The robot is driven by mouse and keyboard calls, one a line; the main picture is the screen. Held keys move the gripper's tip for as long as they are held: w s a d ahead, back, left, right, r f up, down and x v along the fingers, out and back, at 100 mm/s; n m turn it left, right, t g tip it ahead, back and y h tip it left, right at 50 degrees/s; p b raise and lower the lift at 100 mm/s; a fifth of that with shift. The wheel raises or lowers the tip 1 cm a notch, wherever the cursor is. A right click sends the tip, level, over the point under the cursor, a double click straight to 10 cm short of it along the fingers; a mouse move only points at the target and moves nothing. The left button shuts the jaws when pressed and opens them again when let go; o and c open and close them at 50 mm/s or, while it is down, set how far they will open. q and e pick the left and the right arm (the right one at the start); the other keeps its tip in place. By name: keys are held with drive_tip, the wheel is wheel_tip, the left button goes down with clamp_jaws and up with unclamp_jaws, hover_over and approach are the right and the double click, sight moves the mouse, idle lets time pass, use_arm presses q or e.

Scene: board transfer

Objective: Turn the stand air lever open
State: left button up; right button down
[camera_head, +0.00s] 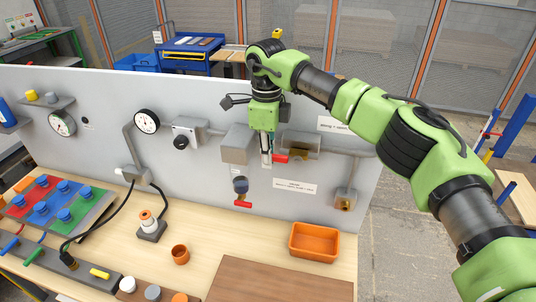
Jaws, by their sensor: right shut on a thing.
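My right gripper (267,160) reaches down in front of the grey panel (100,105) and is shut on a red lever (281,158). The lever's red end sticks out level to the right of the fingers, and its left part is hidden behind them. A second red lever (243,204) sits lower left, below a dark round fitting (240,186), apart from the gripper. The label text is too small to read, so I cannot tell by name which lever is the stand air one. My left gripper is not in view.
Grey boxes and pipes surround the gripper on the panel. A black knob (181,142) and a white gauge (147,122) are to the left. On the wooden bench stand an orange bin (313,242), an orange cup (180,254) and a white-and-orange device (148,222).

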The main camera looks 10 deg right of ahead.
drive_tip(key=shift+f, duration=0.1)
drive_tip(key=c, duration=2.1)
unclamp_jaws()
drive_tip(key=shift+c, duration=0.2)
drive_tip(key=shift+w+r, duration=0.1)
drive_tip(key=shift+r, duration=0.15)
wheel_tip(320, 180, up, 12)
drive_tip(key=shift+a+f, duration=0.15)
drive_tip(key=shift+f, duration=0.1)
drive_tip(key=shift+f, duration=0.1)
